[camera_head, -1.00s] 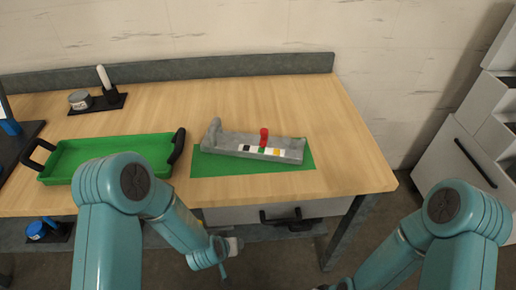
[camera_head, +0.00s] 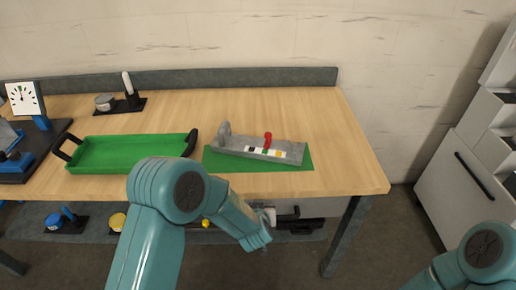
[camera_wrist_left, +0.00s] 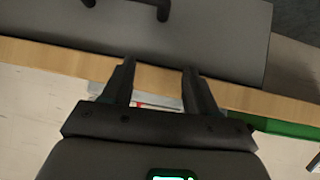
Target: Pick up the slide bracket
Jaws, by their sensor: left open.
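A grey stone-like part (camera_head: 232,141) lies on a green mat (camera_head: 228,164) on the workbench in the head view. It has a raised rounded end at the left, a row of coloured squares along its front and a red peg (camera_head: 267,140). It looks like the slide bracket, but I cannot be sure. My left gripper (camera_wrist_left: 158,68) is open and empty in the left wrist view, in front of the bench edge and drawer front. In the head view my left arm reaches below the bench's front edge, by the drawer, with the fingers hard to make out. My right gripper is out of view.
A green tray (camera_head: 130,168) with black handles stands left of the mat. The drawer front (camera_wrist_left: 215,35) has a black handle (camera_wrist_left: 150,4). A dial gauge (camera_head: 24,98) stands far left. Grey drawer cabinets (camera_head: 450,185) stand at the right. The bench behind the mat is clear.

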